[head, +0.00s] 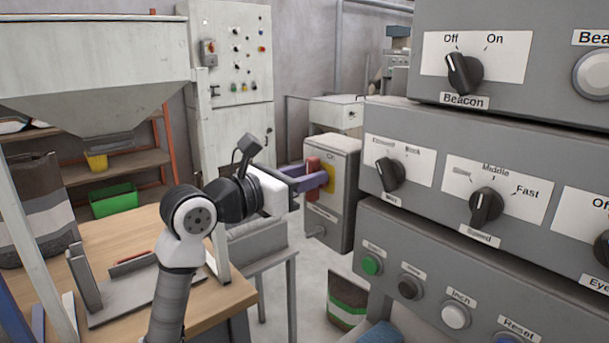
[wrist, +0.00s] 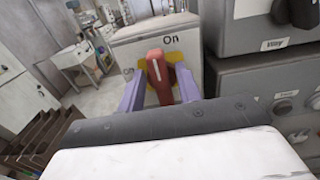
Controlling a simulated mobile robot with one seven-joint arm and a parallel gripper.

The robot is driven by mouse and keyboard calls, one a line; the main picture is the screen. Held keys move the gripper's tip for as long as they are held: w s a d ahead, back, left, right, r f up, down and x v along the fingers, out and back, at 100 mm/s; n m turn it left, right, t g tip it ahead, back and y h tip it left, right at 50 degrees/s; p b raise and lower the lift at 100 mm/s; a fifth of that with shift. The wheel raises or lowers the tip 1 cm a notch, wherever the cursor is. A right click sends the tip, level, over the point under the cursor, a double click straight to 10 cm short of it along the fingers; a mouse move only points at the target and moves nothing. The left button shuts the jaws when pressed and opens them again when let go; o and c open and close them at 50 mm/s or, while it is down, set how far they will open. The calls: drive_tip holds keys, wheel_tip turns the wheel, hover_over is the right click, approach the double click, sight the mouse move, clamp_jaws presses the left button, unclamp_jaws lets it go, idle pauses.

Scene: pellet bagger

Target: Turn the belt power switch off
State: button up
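The belt power switch appears to be the red handle (head: 313,178) on a yellow plate, on the front of a grey box (head: 343,209). In the wrist view the red handle (wrist: 158,75) points up, toward the label "On" (wrist: 170,41). My gripper (head: 316,178) is at the handle in the head view. In the wrist view its two purple fingers (wrist: 158,90) stand apart, one on each side of the handle, with gaps visible. The lower part of the handle is hidden by my gripper body in the wrist view.
Grey control panels with a Beacon knob (head: 463,73), a Speed knob (head: 486,207) and push buttons such as the green one (head: 371,264) stand close on the right. A wooden table (head: 133,252) and a hopper (head: 95,85) are on the left.

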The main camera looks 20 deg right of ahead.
drive_tip(key=c, duration=0.3)
drive_tip(key=shift+c, duration=0.2)
drive_tip(key=n, duration=0.2)
drive_tip(key=n+p, duration=0.1)
drive_tip(key=shift+w+a+r+n+p, duration=0.1)
drive_tip(key=shift+w+n+p, duration=0.1)
drive_tip(key=shift+n+p, duration=0.15)
drive_tip(key=shift+w+a+f+n+p, duration=0.1)
drive_tip(key=shift+w+f+n+p, duration=0.1)
drive_tip(key=shift+n+p, duration=1.75)
drive_tip(key=shift+w+f+n+p, duration=0.15)
drive_tip(key=shift+n+p, duration=0.85)
drive_tip(key=shift+n, duration=1.8)
drive_tip(key=shift+w+a+f+n+p, duration=0.1)
drive_tip(key=shift+f+n+p, duration=0.15)
drive_tip(key=shift+n+p, duration=1.7)
drive_tip(key=shift+n+b, duration=0.4)
drive_tip(key=shift+n, duration=0.15)
